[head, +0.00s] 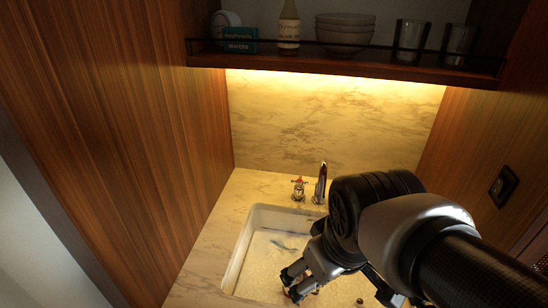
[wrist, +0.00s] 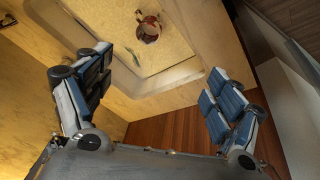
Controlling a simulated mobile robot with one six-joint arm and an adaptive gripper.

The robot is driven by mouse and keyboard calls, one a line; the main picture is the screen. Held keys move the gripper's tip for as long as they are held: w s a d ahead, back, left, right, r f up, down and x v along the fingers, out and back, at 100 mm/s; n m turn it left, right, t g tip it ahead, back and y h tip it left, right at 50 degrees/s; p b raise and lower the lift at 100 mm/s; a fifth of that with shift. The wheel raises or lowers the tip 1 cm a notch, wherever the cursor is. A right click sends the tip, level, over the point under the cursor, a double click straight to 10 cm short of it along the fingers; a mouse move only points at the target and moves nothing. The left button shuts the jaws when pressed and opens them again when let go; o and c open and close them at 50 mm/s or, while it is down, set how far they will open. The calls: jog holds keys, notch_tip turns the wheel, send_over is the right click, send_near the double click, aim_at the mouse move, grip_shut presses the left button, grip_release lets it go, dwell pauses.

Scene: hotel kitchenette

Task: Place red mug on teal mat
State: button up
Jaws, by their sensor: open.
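A round reddish-brown thing (wrist: 149,28), which looks like the red mug seen from above, lies in the sink basin at the top of the wrist view. In the head view only small reddish bits show beside my gripper (head: 332,288), so the mug is mostly hidden there. My gripper is open, its two padded fingers wide apart in the wrist view (wrist: 160,90), with nothing between them. It is over the sink, apart from the reddish thing in the wrist view. No teal mat can be made out in either view.
The sink (head: 238,262) is set into a pale marble counter (head: 205,240). A tap (head: 321,183) and a red-topped handle (head: 299,189) stand behind it. Wooden walls close in both sides. A shelf (head: 340,68) above holds a teal box (head: 240,46), bottle (head: 289,28), bowls (head: 344,35) and glasses (head: 411,40).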

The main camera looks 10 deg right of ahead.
jog(key=s+m, duration=0.2)
jog(key=s, duration=0.1)
jog(key=s+r+m, duration=0.1)
jog(key=s, duration=0.1)
jog(key=shift+s+a+r+t, duration=0.1)
jog(key=shift+s+a+t, duration=0.1)
jog(key=shift+t, duration=0.2)
dwell(1.6)
